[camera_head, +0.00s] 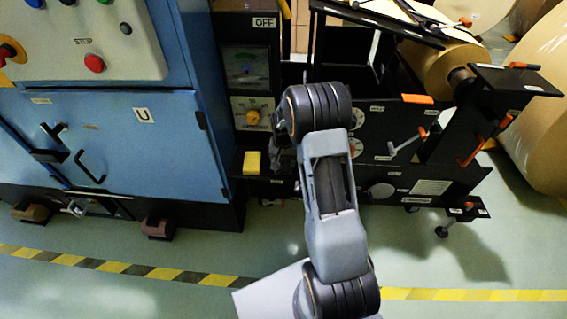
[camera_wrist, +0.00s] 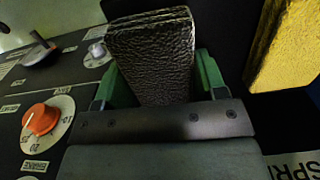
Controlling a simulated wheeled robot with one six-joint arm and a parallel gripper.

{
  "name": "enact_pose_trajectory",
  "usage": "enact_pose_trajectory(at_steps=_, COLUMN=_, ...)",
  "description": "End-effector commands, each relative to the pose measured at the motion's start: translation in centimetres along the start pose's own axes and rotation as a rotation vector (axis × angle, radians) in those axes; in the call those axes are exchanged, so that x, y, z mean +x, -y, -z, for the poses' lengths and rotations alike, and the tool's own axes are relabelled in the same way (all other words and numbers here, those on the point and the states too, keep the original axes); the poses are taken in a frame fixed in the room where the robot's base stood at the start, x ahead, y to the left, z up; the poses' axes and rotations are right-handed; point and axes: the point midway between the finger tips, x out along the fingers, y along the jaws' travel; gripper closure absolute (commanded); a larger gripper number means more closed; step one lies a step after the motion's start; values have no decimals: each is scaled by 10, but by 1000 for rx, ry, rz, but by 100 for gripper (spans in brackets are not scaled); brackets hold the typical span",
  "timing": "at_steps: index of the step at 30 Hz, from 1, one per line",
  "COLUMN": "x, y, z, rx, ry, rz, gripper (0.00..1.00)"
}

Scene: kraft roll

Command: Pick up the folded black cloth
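The folded black cloth (camera_wrist: 155,55) shows in the wrist view as a thick, dark, wrinkled stack with its layered edge at the top. My gripper (camera_wrist: 168,85) has its two green fingers on either side of the cloth. The cloth fills most of the space between them. It appears to meet the left finger, while a thin dark strip shows beside the right one, so I cannot tell whether the fingers press on it. In the head view my gripper (camera_head: 283,157) is mostly hidden by my arm, beside the black machine front, and I cannot make out the cloth there.
A yellow block (camera_head: 252,163) sits on a small black ledge left of my gripper; it is close on the right in the wrist view (camera_wrist: 284,45). An orange-red knob (camera_wrist: 41,118) is close on the left. A blue cabinet (camera_head: 120,140) stands left; paper rolls (camera_head: 535,110) stand right.

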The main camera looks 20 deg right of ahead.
Motion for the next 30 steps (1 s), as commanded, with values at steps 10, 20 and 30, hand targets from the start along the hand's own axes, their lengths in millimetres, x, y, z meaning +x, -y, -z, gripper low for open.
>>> enact_pose_trajectory(at_steps=10, x=0, y=0, z=0, rx=0, ry=0, rz=0, gripper=60)
enact_pose_trajectory(at_steps=20, x=-12, y=0, z=0, rx=0, ry=-2, rz=0, gripper=60)
enact_pose_trajectory(at_steps=30, x=-70, y=-7, z=-27, rx=0, ry=-4, rz=1, gripper=60)
